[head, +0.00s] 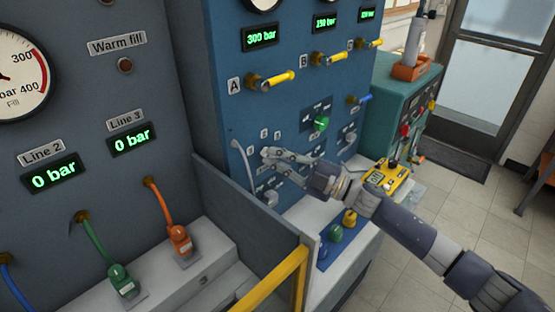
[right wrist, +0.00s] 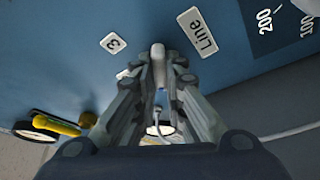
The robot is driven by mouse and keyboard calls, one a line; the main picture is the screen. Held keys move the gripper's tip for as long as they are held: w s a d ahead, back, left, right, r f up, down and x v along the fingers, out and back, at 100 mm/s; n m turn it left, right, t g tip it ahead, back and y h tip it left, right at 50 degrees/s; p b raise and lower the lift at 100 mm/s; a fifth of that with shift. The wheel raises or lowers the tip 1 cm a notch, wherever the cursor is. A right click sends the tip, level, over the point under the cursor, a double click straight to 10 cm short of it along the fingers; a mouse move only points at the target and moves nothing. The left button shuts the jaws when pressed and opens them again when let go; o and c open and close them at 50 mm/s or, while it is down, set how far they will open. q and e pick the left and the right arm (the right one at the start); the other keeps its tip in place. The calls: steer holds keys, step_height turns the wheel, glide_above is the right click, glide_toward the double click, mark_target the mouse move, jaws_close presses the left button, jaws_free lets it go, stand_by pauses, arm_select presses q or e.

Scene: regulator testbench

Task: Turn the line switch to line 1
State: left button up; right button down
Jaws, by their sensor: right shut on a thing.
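The line switch (right wrist: 158,53) is a pale grey knob on the blue panel (right wrist: 60,50), between the fingertips of my right gripper in the right wrist view. A label reading "Line" (right wrist: 197,31) and a label reading "3" (right wrist: 112,42) are near it. My right gripper (head: 268,155) is shut on the switch and reaches the panel from the right in the head view. The fingers hide most of the switch there, so I cannot tell its setting. My left gripper is in neither view.
Yellow valve levers (head: 270,80) stick out higher on the panel. A green knob (head: 321,123) is to the right of my gripper. A grey side wall with a yellow rail (head: 270,283) stands in front. A yellow device (head: 387,177) sits on the bench near my right arm.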

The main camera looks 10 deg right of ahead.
steer(key=shift+n, duration=0.3)
steer(key=c, duration=1.7)
jaws_free()
steer(key=shift+o, duration=0.2)
steer(key=v, duration=1.2)
